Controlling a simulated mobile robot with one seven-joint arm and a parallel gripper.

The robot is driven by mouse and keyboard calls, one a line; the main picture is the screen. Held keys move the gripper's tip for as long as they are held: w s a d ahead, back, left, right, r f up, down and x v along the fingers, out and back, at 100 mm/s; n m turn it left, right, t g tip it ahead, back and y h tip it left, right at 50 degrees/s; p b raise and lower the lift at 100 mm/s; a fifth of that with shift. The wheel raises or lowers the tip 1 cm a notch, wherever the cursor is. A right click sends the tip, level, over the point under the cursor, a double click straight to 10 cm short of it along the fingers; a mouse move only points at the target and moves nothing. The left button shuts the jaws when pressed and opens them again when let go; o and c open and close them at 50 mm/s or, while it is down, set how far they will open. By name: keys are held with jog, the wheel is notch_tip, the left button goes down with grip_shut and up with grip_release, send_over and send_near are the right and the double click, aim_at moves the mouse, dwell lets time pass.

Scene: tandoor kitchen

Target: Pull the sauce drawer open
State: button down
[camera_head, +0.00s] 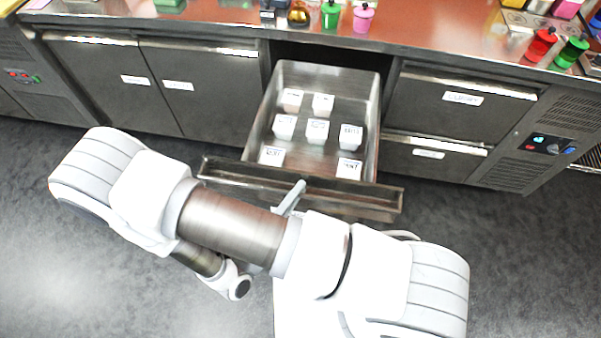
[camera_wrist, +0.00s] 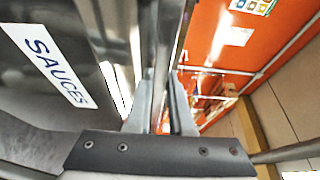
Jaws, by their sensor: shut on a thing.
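The sauce drawer (camera_head: 377,90) stands pulled out of the counter in the head view, with several white labelled tubs inside. Its front panel (camera_head: 385,205) faces me. In the wrist view, the drawer front carries a white label reading SAUCES (camera_wrist: 45,62). My gripper (camera_head: 290,196) is at the middle of the drawer front in the head view, partly hidden by my arm. In the wrist view, the fingers of my gripper (camera_wrist: 160,105) are shut on the metal edge of the drawer front, which runs between them.
Closed cupboard doors (camera_head: 110,88) are left of the drawer. The countertop (camera_head: 420,28) bears red, green and pink pots. The grey floor (camera_head: 520,260) is clear at the right.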

jog(key=shift+s+a, duration=0.2)
jog(key=shift+s, duration=0.45)
jog(key=c, duration=1.1)
grip_release()
jog(key=shift+a, duration=0.1)
jog(key=v, duration=1.7)
jog(key=shift+s, duration=0.25)
